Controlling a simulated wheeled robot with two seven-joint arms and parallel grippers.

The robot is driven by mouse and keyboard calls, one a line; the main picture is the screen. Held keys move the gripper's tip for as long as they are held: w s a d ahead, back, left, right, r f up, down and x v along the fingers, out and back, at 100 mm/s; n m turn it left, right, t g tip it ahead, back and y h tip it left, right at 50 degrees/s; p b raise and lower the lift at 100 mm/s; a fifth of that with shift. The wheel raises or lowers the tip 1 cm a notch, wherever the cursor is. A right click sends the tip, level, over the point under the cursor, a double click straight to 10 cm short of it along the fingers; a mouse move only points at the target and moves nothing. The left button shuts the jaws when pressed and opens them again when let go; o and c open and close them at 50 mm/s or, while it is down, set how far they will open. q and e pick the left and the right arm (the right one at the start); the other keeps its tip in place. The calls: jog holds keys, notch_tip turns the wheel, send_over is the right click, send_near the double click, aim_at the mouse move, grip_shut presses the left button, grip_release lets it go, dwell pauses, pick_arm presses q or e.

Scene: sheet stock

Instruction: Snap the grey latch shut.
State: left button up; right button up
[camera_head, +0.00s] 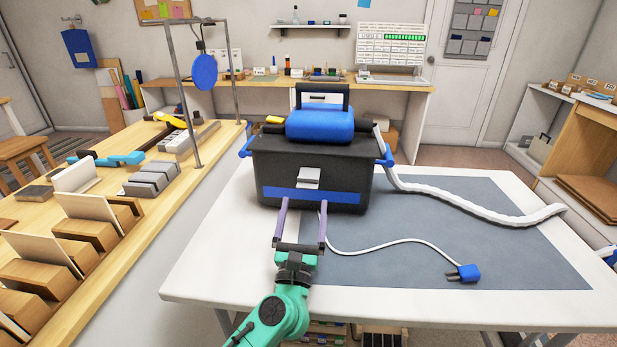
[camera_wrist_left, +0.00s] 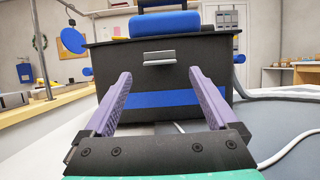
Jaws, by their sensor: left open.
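The grey latch (camera_head: 309,178) is on the front face of a black case (camera_head: 270,172), above the case's blue stripe. Its plate seems to stick out from the face; I cannot tell exactly how far. In the left wrist view the latch (camera_wrist_left: 159,58) shows high in the middle, just beyond and above the fingertips. My left gripper (camera_head: 302,204) is open and empty, with its two purple fingers pointing at the case's front, below the latch. It also shows in the left wrist view (camera_wrist_left: 160,76), with fingers wide apart. My right gripper is not in view.
The case stands on a grey mat (camera_head: 500,240) on a white table (camera_head: 220,265). A white hose (camera_head: 465,203) and a thin cable with a blue plug (camera_head: 467,273) lie to the right. A wooden bench (camera_head: 150,215) with blocks and tools stands left. The mat's front right is mostly clear.

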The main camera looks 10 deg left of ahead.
aim_at(308, 183)
pick_arm(q)
jog(key=x, duration=0.6)
jog(key=shift+w+p, duration=0.25)
jog(key=shift+p, duration=0.05)
jog(key=shift+w+r, duration=0.2)
jog(key=shift+w, duration=0.35)
jog(key=c, duration=1.4)
jog(key=shift+o, duration=0.2)
notch_tip(308, 183, up, 3)
jog(key=g+p, duration=0.3)
jog(key=p, duration=1.3)
jog(key=shift+s+r, duration=0.1)
jog(key=shift+s, duration=0.05)
jog(key=g+p, duration=0.3)
jog(key=p, duration=1.1)
jog(key=shift+g, duration=0.4)
jog(key=shift+p, duration=0.4)
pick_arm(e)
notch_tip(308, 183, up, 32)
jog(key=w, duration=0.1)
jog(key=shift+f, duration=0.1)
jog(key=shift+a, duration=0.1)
pick_arm(q)
jog(key=o, duration=1.4)
jog(key=shift+w+f, duration=0.25)
jog(key=shift+c, duration=0.2)
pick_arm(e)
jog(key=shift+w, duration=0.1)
